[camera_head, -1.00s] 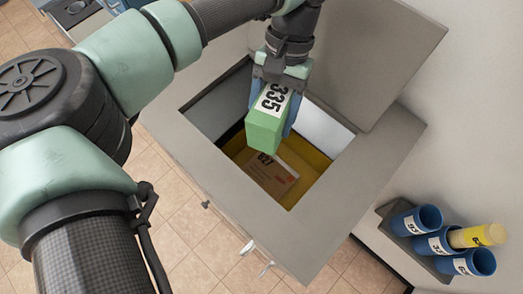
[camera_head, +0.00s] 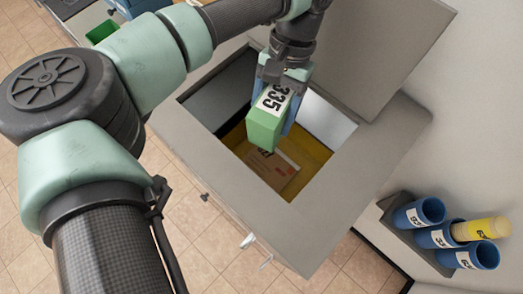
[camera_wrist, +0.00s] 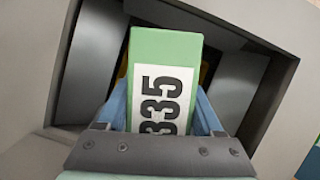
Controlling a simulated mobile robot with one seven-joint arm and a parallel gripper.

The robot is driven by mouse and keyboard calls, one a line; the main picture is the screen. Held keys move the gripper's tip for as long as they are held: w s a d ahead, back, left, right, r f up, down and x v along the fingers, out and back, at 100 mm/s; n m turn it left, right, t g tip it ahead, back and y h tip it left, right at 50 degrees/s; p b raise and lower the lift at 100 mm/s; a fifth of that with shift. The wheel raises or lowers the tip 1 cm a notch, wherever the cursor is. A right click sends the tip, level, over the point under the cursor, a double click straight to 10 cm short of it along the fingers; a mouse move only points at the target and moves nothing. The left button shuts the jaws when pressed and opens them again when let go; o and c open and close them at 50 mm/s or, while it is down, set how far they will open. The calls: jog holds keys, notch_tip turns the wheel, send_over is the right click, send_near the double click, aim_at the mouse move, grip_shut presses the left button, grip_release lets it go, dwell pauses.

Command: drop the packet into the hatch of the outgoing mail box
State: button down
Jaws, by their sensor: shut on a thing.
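The packet (camera_head: 264,128) is a green box with a white label reading 335. My gripper (camera_head: 281,105) is shut on it, with blue fingers on both sides, and the packet hangs below the gripper. The outgoing mail box (camera_head: 255,216) is a grey box with a square open hatch, and its lid (camera_head: 385,50) is raised behind. The packet is over or in the hatch opening; its exact depth is unclear. In the wrist view the packet (camera_wrist: 165,48) stands out between the fingers, in front of the hatch opening.
A brown parcel (camera_head: 277,175) lies inside the hatch on a yellow bottom. A grey holder with blue tubes (camera_head: 437,238) and a yellow tube (camera_head: 482,229) is fixed at the right. Tiled floor (camera_head: 190,235) shows at the lower left.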

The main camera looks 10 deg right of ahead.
grip_release()
jog(key=shift+r, duration=0.1)
jog(key=b+v, duration=0.2)
jog(key=v, duration=1.1)
jog(key=shift+b, duration=0.35)
